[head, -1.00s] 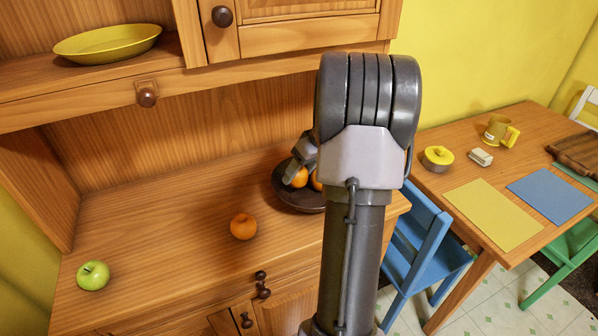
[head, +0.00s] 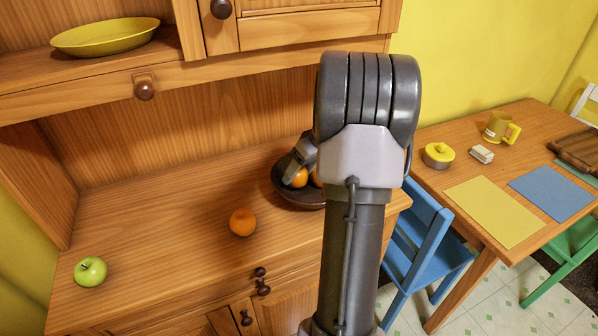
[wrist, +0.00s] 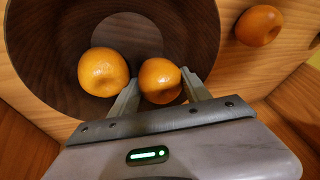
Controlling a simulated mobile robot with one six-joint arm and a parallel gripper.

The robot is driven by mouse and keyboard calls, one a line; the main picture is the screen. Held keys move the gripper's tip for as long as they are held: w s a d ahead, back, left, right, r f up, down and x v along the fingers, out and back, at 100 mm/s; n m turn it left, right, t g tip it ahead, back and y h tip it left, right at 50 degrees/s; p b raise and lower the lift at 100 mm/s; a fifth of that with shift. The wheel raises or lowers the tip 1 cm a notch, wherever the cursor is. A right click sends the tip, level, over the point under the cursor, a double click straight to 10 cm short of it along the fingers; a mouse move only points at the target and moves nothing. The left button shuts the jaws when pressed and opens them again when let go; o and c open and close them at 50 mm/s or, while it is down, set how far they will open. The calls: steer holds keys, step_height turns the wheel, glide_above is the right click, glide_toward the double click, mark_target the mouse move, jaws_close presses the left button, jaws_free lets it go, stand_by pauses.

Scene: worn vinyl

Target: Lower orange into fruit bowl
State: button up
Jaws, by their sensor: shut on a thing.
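The dark fruit bowl (head: 297,196) stands on the wooden sideboard, partly hidden behind my arm in the head view. In the wrist view the bowl (wrist: 190,25) fills the upper left. My gripper (wrist: 160,82) is shut on an orange (wrist: 158,80), held between its two fingers inside the bowl's outline. Another orange (wrist: 103,71) lies in the bowl to the left of the held one, beside the left finger. Whether the held orange touches the bowl's floor, I cannot tell. A third orange (head: 243,222) sits on the sideboard outside the bowl; it also shows in the wrist view (wrist: 259,26).
A green apple (head: 90,271) lies at the sideboard's left. A yellow dish (head: 105,36) sits on the shelf above. A blue chair (head: 418,245) and a table (head: 445,190) stand to the right. The sideboard top left of the bowl is mostly clear.

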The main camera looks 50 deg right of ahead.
steer(key=shift+f, duration=0.2)
steer(key=o, duration=1.6)
